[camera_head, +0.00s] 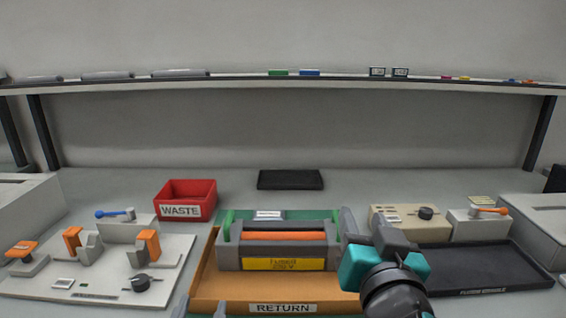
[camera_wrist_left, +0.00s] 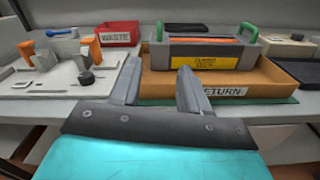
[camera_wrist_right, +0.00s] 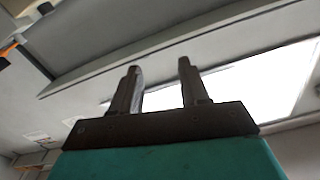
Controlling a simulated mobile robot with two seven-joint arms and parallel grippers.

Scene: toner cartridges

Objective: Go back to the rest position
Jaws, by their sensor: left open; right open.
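My left gripper (camera_wrist_left: 157,82) is open and empty in the left wrist view, in front of the left corner of the brown RETURN tray (camera_wrist_left: 160,84). In the head view only its fingertips (camera_head: 200,308) show at the bottom edge. My right gripper (camera_head: 365,226) is open and empty in the head view, raised in front of the tray's right side. In the right wrist view its fingers (camera_wrist_right: 158,82) point up at a wall and a bright panel. A grey fuser unit (camera_head: 235,257) with an orange roller and green handles sits in the RETURN tray (camera_head: 215,290).
A red WASTE bin (camera_head: 187,212) stands behind the left panel (camera_head: 105,290) of levers and knobs. A black tray (camera_head: 480,283) lies at the right, a dark pad (camera_head: 290,180) at the back. A shelf (camera_head: 340,74) runs above. Bench between bin and pad is clear.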

